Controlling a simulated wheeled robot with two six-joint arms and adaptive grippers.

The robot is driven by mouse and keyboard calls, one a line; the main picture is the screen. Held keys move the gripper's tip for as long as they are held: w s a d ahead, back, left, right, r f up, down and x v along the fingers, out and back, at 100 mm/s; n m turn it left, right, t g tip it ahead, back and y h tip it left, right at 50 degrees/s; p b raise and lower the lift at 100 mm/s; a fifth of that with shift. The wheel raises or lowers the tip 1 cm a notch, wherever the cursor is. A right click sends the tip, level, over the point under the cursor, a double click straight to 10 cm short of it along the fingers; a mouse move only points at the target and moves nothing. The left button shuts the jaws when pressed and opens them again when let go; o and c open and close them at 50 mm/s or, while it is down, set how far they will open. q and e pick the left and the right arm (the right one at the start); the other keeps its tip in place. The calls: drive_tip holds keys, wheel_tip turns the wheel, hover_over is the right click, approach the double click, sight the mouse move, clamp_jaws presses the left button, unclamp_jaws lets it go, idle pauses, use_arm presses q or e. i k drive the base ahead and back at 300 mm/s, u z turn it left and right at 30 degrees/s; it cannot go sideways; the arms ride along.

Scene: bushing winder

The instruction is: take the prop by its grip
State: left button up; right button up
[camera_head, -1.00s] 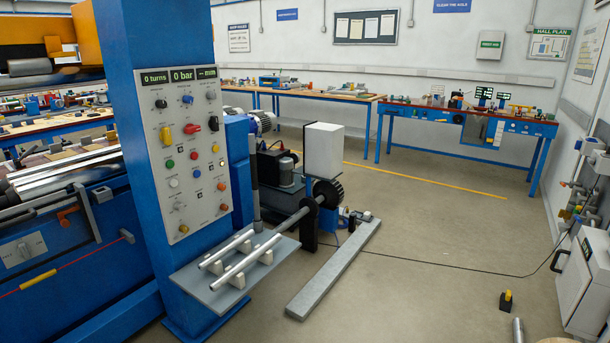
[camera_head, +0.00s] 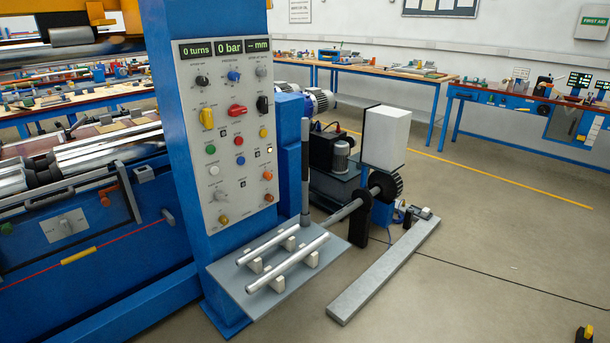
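No part is clearly marked as the prop. An upright rod (camera_head: 305,175) with a darker sleeve stands beside the blue column, at the back of the grey shelf; I cannot tell whether it is the prop. A slanted dark bar (camera_head: 127,190) on the front of the blue machine at left is another grip-like part. Neither of my grippers is in the camera_head view, and nothing is seen being held.
The control panel (camera_head: 226,133) is on the blue column. Two silver rods lie in white supports on the grey shelf (camera_head: 232,292). A long grey beam (camera_head: 385,270) lies on the floor to its right. A black-and-yellow item (camera_head: 585,334) sits at lower right. Open floor lies between.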

sight(304, 121)
drive_tip(key=z, duration=0.35)
drive_tip(key=k, duration=0.4)
drive_tip(key=z, duration=0.55)
drive_tip(key=i, duration=1.65)
drive_tip(key=u, duration=1.5)
drive_tip(key=i, duration=1.05)
drive_tip(key=u, duration=0.95)
